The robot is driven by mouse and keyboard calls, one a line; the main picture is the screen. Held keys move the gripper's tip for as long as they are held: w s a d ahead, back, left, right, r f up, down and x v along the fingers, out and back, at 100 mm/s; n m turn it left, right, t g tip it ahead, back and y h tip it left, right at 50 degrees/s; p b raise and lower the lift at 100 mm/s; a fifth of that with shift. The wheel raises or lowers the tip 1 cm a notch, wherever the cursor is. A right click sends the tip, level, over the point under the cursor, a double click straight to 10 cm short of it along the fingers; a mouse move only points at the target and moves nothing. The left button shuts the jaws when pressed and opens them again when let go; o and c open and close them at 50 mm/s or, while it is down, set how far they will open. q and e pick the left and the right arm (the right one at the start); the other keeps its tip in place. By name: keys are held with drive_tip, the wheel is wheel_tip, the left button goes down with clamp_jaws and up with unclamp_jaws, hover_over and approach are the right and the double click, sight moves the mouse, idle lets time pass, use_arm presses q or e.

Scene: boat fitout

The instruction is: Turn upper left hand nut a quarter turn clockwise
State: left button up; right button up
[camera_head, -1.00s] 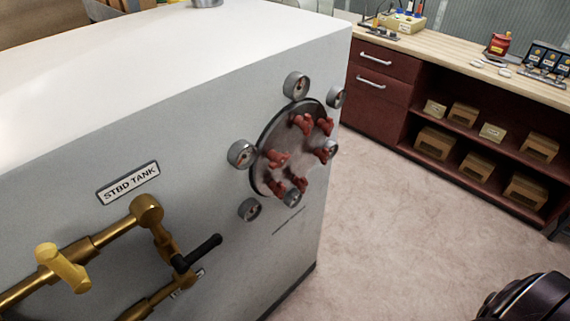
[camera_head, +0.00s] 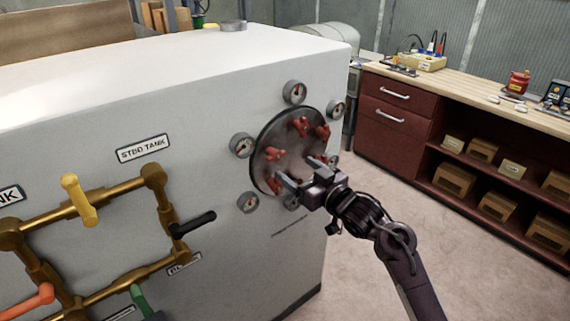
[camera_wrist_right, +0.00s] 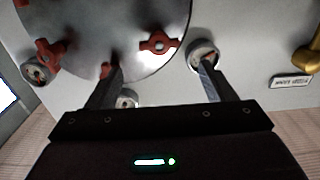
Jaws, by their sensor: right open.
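A round grey plate (camera_head: 287,150) with several red wing nuts around its edge is on the white tank's side. In the head view, one red nut (camera_head: 275,154) is at the plate's left and another red nut (camera_head: 299,126) is near its top. My right gripper (camera_head: 297,170) is open in front of the plate's lower part and hides some of it. The right wrist view looks upside down. There, a red nut (camera_wrist_right: 158,43) lies beyond the gap between the open fingers, with nothing between them. My left gripper is not in view.
Several round gauge-like fittings (camera_head: 242,145) surround the plate. Brass pipes (camera_head: 110,199) with a yellow handle (camera_head: 79,199) and a black handle (camera_head: 193,224) are to the left. A dark red workbench (camera_head: 395,117) with boxes stands right. Floor between is clear.

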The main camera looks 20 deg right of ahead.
sight(279, 156)
drive_tip(key=p+x, duration=0.1)
drive_tip(key=x, duration=0.5)
drive_tip(key=shift+d, duration=0.1)
drive_tip(key=shift+w+a+f, duration=0.15)
drive_tip(key=shift+w+a, duration=0.1)
drive_tip(key=shift+w, duration=0.35)
drive_tip(key=c, duration=1)
drive_tip(key=shift+m+p, duration=0.4)
drive_tip(key=shift+p, duration=0.35)
drive_tip(key=shift+r+m+p, duration=0.25)
drive_tip(key=shift+m+p, duration=0.75)
drive_tip(key=m+p, duration=0.4)
drive_tip(key=m, duration=0.1)
drive_tip(key=shift+d, duration=0.1)
drive_tip(key=m+p, duration=0.3)
drive_tip(key=m, duration=0.2)
use_arm(q)
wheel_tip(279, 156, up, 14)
drive_tip(key=p, duration=0.2)
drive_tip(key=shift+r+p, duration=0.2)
drive_tip(key=shift+p, duration=0.2)
use_arm(e)
drive_tip(key=m, duration=0.4)
drive_tip(key=shift+d+f, duration=0.1)
drive_tip(key=shift+f, duration=0.15)
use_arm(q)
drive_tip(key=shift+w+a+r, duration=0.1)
